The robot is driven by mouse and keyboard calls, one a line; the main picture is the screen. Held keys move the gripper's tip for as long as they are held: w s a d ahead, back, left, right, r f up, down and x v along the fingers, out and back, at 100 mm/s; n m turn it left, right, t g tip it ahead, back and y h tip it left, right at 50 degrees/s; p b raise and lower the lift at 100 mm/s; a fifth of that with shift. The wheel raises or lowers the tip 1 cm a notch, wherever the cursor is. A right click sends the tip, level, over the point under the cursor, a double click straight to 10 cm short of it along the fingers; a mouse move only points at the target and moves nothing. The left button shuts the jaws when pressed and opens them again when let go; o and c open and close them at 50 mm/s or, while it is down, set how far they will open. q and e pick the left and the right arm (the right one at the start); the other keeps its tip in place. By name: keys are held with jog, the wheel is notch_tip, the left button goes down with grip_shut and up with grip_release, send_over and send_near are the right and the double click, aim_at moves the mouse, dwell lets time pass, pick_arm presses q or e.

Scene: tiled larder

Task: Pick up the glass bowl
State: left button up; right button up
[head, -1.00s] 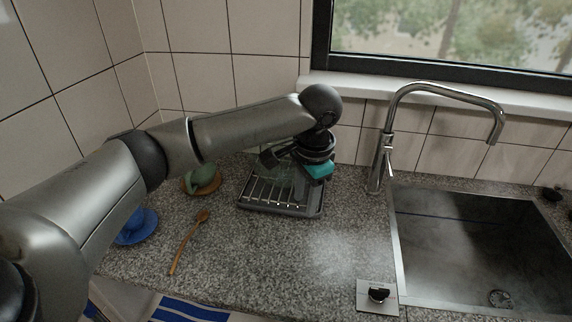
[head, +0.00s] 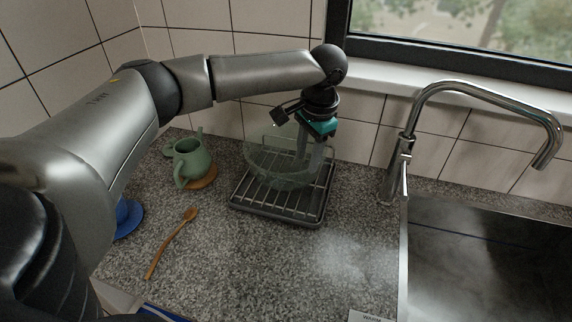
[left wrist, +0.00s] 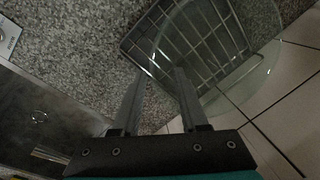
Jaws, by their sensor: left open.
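The clear glass bowl (head: 268,170) sits on a dark wire drying rack (head: 275,212) on the counter. It also shows in the left wrist view (left wrist: 233,88), over the rack bars. My left gripper (head: 308,168) is open and points down at the bowl's right side. In the left wrist view its two fingers (left wrist: 160,72) are apart. One finger overlaps the bowl's edge and the other appears outside it, so the rim seems to lie between them. Contact with the glass cannot be told. My right gripper is not in view.
A green pitcher (head: 192,160) on a round wooden coaster stands left of the rack. A wooden spoon (head: 170,243) and a blue saucer (head: 130,222) lie further left. The tap (head: 402,150) and sink (head: 480,260) are at right. The counter before the rack is clear.

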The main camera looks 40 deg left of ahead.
aim_at(305, 184)
pick_arm(q)
jog(key=shift+w+a+f, duration=0.1)
jog(key=shift+f, duration=1.6)
jog(key=f, duration=0.4)
jog(key=shift+w+a+f+b, duration=0.1)
jog(key=shift+w+f+b, duration=0.15)
jog(key=shift+f+b, duration=0.15)
grip_shut()
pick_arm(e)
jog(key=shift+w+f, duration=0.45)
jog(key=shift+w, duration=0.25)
pick_arm(q)
jog(key=shift+r, duration=0.1)
